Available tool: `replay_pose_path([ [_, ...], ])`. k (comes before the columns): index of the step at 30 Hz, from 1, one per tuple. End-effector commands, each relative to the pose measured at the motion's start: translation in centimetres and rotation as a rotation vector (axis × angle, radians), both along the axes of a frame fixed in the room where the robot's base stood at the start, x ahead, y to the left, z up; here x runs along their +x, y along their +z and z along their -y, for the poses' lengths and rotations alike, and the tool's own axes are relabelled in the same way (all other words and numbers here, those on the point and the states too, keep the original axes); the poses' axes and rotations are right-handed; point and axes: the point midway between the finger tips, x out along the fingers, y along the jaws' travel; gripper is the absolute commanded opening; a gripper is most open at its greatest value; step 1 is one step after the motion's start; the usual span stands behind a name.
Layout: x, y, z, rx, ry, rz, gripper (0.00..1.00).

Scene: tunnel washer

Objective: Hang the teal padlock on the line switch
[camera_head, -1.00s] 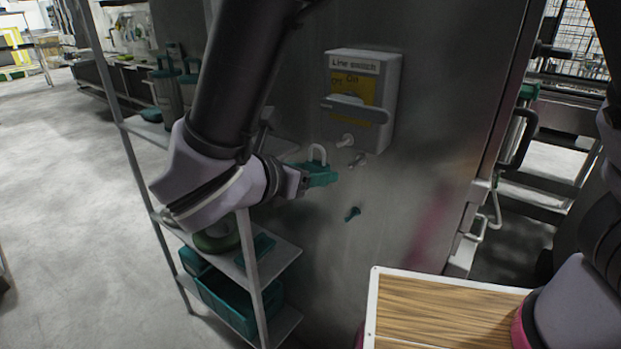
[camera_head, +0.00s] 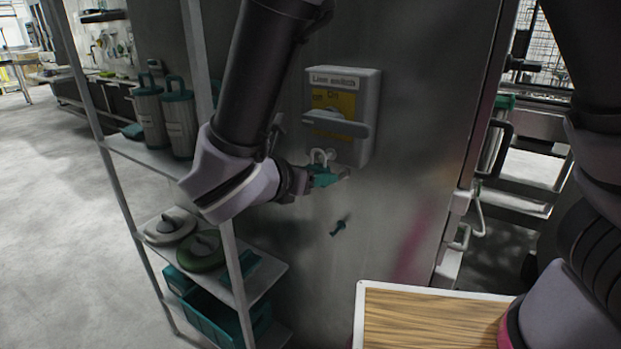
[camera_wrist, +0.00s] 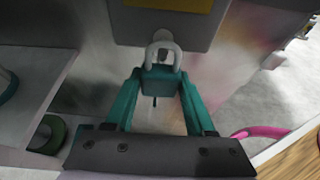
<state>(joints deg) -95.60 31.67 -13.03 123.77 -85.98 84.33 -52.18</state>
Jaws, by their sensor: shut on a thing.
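The teal padlock (camera_head: 321,174) is upright in my gripper (camera_head: 327,180), with its pale shackle up, just below the line switch (camera_head: 370,105). The switch is a grey box with a yellow panel and a horizontal grey handle (camera_head: 336,125). In the wrist view the padlock (camera_wrist: 160,78) sits between the two teal fingers of my gripper (camera_wrist: 161,84), which are shut on it. The shackle overlaps a small pale stub under the switch box (camera_wrist: 160,30). I cannot tell whether the shackle is around the stub or only in front of it.
A shelf rack (camera_head: 127,200) with canisters, round lids and teal bins (camera_head: 205,318) stands at the left. A wood-topped surface (camera_head: 425,320) is at the front right.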

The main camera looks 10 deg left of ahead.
Motion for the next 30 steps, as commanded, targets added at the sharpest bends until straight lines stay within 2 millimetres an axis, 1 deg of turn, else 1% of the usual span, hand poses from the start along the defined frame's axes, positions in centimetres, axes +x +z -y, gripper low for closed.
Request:
replay_pose_path([
  [6, 1.3, -0.1, 0.5, -0.001, -0.001, 0.001, 0.0],
  [12, 1.8, -1.0, 0.8, -0.001, -0.002, 0.001, 0.0],
  [18, 2.1, -1.4, 0.9, -0.002, -0.001, 0.0, 0.0],
  [30, 2.2, -1.5, 0.9, 0.0, 0.0, 0.001, 0.0],
])
